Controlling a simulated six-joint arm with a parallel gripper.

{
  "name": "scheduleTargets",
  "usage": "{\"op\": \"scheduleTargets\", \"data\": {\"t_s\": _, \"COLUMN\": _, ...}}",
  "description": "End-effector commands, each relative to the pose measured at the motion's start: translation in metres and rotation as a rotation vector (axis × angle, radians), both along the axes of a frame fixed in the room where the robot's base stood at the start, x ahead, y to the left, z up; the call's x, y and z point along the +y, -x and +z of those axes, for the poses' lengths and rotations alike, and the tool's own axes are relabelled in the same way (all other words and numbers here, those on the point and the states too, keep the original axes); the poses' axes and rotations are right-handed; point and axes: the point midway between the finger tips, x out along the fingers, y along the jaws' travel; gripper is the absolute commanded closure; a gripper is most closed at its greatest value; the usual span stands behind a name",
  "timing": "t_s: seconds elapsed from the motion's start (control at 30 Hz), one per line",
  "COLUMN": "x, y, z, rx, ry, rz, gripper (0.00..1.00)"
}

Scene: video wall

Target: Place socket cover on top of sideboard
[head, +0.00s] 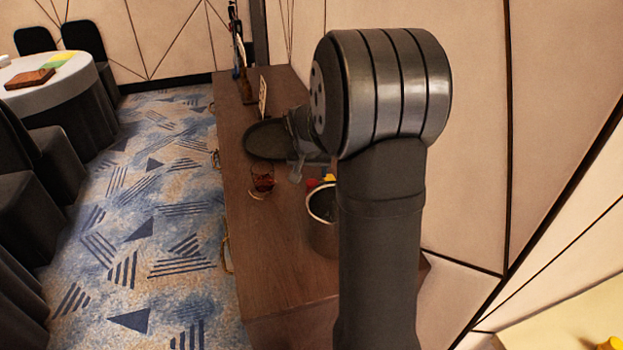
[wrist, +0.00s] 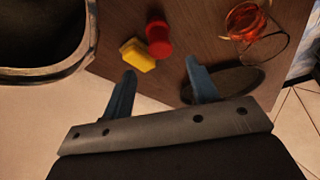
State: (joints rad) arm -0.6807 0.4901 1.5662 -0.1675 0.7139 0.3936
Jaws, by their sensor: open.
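The brown wooden sideboard (head: 272,235) runs along the wall, and its top fills much of the wrist view (wrist: 185,25). A small yellow block-like piece (wrist: 138,55) and a red spool-shaped piece (wrist: 158,38) lie close together on it. I cannot tell for sure which thing is the socket cover. In the head view the red piece (head: 312,184) and yellow piece (head: 330,178) show partly behind my arm. My gripper (wrist: 160,69) is open, its two blue fingers apart with nothing between them. The yellow and red pieces appear just beyond the fingertips.
A dark bucket (head: 321,232) stands near the pieces; its rim fills the wrist view's upper left. A glass of amber drink (head: 262,179) and a dark oval tray (head: 262,141) stand nearby.

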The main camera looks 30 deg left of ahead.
Motion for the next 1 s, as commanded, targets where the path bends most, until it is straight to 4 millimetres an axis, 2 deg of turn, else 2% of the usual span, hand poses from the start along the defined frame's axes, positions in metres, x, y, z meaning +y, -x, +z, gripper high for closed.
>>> {"op": "scheduleTargets", "data": {"t_s": 0.1, "x": -0.002, "y": 0.006, "z": 0.018, "rx": -0.002, "ry": -0.002, "rz": 0.000, "gripper": 0.46}}
{"op": "scheduleTargets", "data": {"t_s": 0.2, "x": -0.004, "y": 0.010, "z": 0.027, "rx": -0.001, "ry": 0.000, "rz": 0.000, "gripper": 0.46}}
{"op": "scheduleTargets", "data": {"t_s": 0.6, "x": -0.005, "y": 0.013, "z": 0.033, "rx": 0.000, "ry": 0.000, "rz": 0.000, "gripper": 0.46}}
{"op": "scheduleTargets", "data": {"t_s": 0.77, "x": -0.005, "y": 0.011, "z": 0.027, "rx": 0.001, "ry": 0.002, "rz": 0.000, "gripper": 0.46}}
{"op": "scheduleTargets", "data": {"t_s": 1.0, "x": 0.000, "y": -0.001, "z": -0.005, "rx": 0.003, "ry": 0.002, "rz": 0.000, "gripper": 0.46}}
